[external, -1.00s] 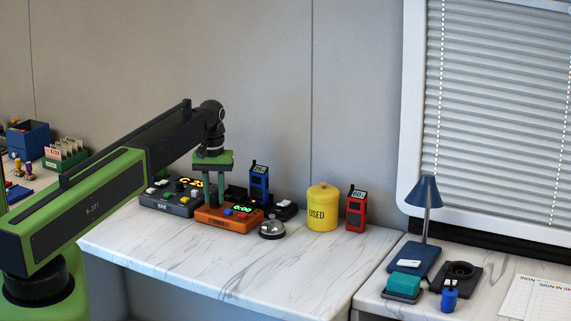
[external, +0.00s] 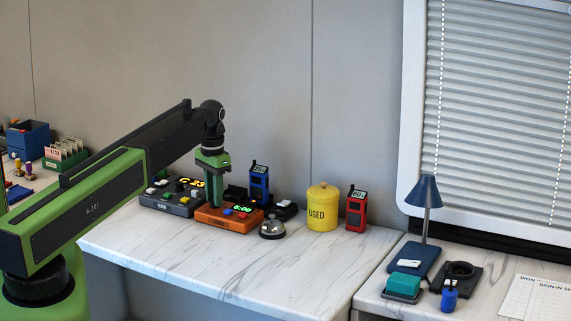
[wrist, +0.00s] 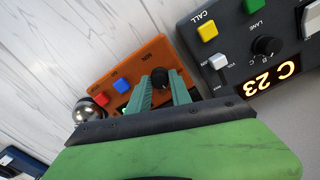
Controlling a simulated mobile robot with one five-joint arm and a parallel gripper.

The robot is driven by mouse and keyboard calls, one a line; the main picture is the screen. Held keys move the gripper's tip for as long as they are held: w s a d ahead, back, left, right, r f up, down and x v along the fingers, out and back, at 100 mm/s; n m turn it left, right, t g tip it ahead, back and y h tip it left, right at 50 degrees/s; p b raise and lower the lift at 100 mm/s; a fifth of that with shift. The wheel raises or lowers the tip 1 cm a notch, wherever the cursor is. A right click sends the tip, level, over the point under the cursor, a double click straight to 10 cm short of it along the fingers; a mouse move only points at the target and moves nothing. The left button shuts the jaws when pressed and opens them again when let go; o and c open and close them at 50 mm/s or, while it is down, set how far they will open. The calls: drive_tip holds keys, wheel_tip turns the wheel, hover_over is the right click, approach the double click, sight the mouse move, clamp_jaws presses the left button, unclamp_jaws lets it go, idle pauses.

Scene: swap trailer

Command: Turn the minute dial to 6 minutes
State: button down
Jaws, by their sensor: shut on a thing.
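The orange timer box (external: 222,221) stands on the marble counter, with a lit green display (external: 243,210) that appears to read 6:00, though small. Its black minute dial (wrist: 159,76) is between the two green fingers of my gripper (wrist: 162,84) in the wrist view. My gripper (external: 215,206) points down over the left part of the box in the external view and is shut on the dial. The dial is hidden there behind the fingers. In the wrist view the fingers and gripper body hide most of the display.
A grey CALL box (external: 170,204) with its own knob stands close left of the timer. A bell (external: 272,228) stands close right. Behind and to the right are a blue device (external: 259,185), a yellow USED canister (external: 323,210) and a red device (external: 356,212). The front counter is clear.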

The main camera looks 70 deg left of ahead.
drive_tip(key=shift+m, duration=0.4)
drive_tip(key=c, duration=1.2)
unclamp_jaws()
drive_tip(key=shift+o, duration=0.2)
wheel_tip(320, 180, up, 17)
drive_tip(key=p, duration=1.7)
drive_tip(key=shift+r, duration=0.2)
